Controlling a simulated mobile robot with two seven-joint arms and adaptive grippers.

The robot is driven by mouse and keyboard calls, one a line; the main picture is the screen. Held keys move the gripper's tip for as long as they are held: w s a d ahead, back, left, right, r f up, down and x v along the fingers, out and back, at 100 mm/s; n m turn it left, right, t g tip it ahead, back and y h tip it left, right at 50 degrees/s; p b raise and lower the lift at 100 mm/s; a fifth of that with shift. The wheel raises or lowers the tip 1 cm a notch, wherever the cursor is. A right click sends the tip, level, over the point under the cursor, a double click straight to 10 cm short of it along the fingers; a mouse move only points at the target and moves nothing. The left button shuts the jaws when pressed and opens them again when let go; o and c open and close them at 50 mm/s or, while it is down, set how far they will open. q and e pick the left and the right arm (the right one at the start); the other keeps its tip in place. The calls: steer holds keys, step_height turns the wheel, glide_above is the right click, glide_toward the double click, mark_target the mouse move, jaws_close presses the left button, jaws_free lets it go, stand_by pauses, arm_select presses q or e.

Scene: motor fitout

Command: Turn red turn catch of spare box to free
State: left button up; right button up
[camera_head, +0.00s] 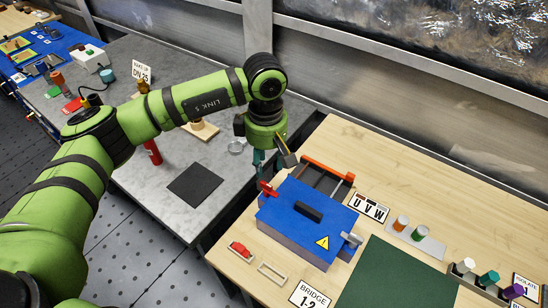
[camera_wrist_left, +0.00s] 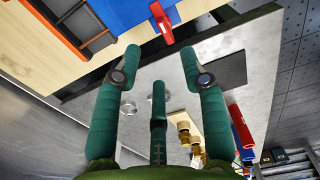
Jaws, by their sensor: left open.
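The blue spare box (camera_head: 285,212) stands on the wooden bench, with a black handle and a yellow warning triangle on its lid. The red turn catch (camera_head: 268,189) sits at the box's left edge. It also shows at the top of the left wrist view (camera_wrist_left: 163,27), against the blue box side (camera_wrist_left: 118,12). My left gripper (camera_head: 275,160) hangs just behind and above the red catch, pointing down. In the left wrist view its green fingers (camera_wrist_left: 160,62) are spread and empty, apart from the catch. A grey catch (camera_head: 352,238) is on the box's right side. My right gripper is not in view.
An orange-edged rack (camera_head: 328,170) stands directly behind the box. A UVW sign (camera_head: 369,207) and small coloured pots (camera_head: 401,223) are to its right. A green mat (camera_head: 395,275) lies front right. A grey table (camera_head: 140,187) with a black mat (camera_head: 195,185) is left.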

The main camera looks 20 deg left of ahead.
mark_target(269, 191)
arm_select(q)
steer(key=shift+s+f, duration=0.2)
steer(key=shift+f, duration=0.1)
steer(key=f+p, duration=0.1)
steer(key=f, duration=0.1)
steer(key=f+p, duration=0.1)
steer(key=f, duration=0.2)
steer(key=shift+s+f+p, duration=0.2)
steer(key=shift+f+p, duration=0.05)
steer(key=shift+p, duration=0.15)
steer(key=shift+f, duration=0.3)
jaws_close()
